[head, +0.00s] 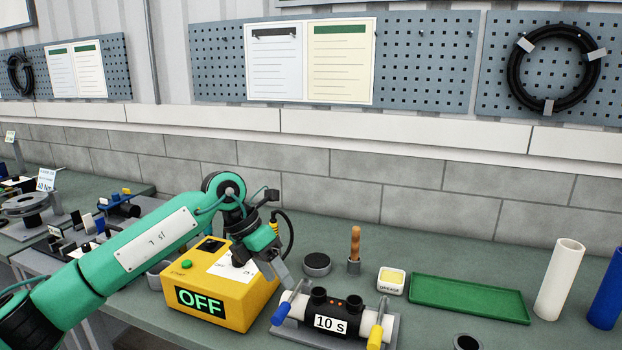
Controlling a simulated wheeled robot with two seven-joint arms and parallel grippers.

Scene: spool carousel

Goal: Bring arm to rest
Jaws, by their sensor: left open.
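My left arm, green and black, reaches in from the left across the bench. Its left gripper (283,272) points down between the yellow box (233,306) and the clamp fixture (335,310). A grey fingertip shows close to the fixture's blue-tipped lever; I cannot tell whether they touch. The gripper is open and I see nothing held in it. The yellow box has a green button and a display reading OFF. The fixture holds a white cylinder, with a "10 s" label and a yellow-handled lever (375,335). My right gripper is not in view.
A dark round puck (317,264), a wooden-handled tool (354,248), a grease tub (391,281) and a green tray (468,298) stand behind. A white tube (559,280) and a blue tube (607,298) stand right. Another cluttered bench lies left.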

